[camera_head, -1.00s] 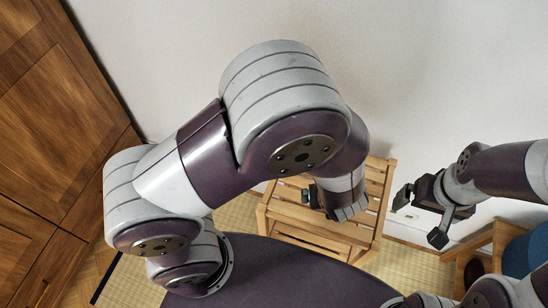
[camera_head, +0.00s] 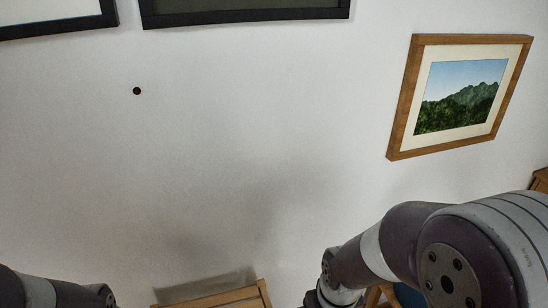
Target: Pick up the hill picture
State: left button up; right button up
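The hill picture (camera_head: 462,96) is on the white wall at the upper right of the head view. It has a light wood frame, a pale mat and a scene of green hills under a blue sky. It looks slanted in this view. My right arm comes up at the lower right, below the picture and apart from it. My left arm shows only at the bottom left corner. The fingers of both grippers are outside the picture or hidden, so I cannot see what they hold.
Two black-framed pictures (camera_head: 245,14) (camera_head: 55,18) are cut off at the top. A small dark round spot (camera_head: 137,91) is on the wall at left. The top of a wooden chair (camera_head: 222,297) shows at the bottom. The wall between is bare.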

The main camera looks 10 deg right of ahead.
aim_at(457, 91)
jog(key=k+l+z, duration=0.1)
jog(key=z, duration=0.35)
jog(key=l+z, duration=0.25)
jog(key=z, duration=0.2)
jog(key=l+z, duration=0.25)
jog(key=z, duration=0.15)
jog(key=l+u, duration=0.1)
jog(key=u, duration=0.45)
